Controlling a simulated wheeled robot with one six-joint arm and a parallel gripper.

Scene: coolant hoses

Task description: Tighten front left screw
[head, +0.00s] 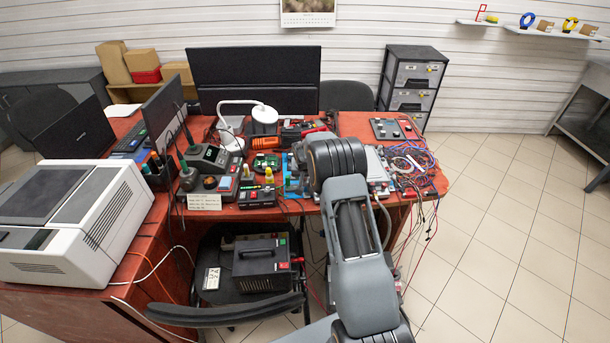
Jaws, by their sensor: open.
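My arm reaches from the bottom of the head view to the red-brown desk (240,218). Its thick dark wrist joint is over the desk's front middle. My gripper's fingers are hidden behind this joint, so I cannot see what they are near. A flat silver-grey unit (376,166) lies just right of the joint, partly covered by my arm. A small blue part (291,186) shows just left of it. No single screw can be made out at this size, and the front left screw cannot be identified.
Tangled coloured wires (412,163) hang over the desk's right edge. Soldering stations (205,158) and small tools crowd the left. A large white machine (75,220) stands at the front left. A chair (230,314) holding a black power unit (262,257) stands before the desk. The tiled floor (500,220) at right is clear.

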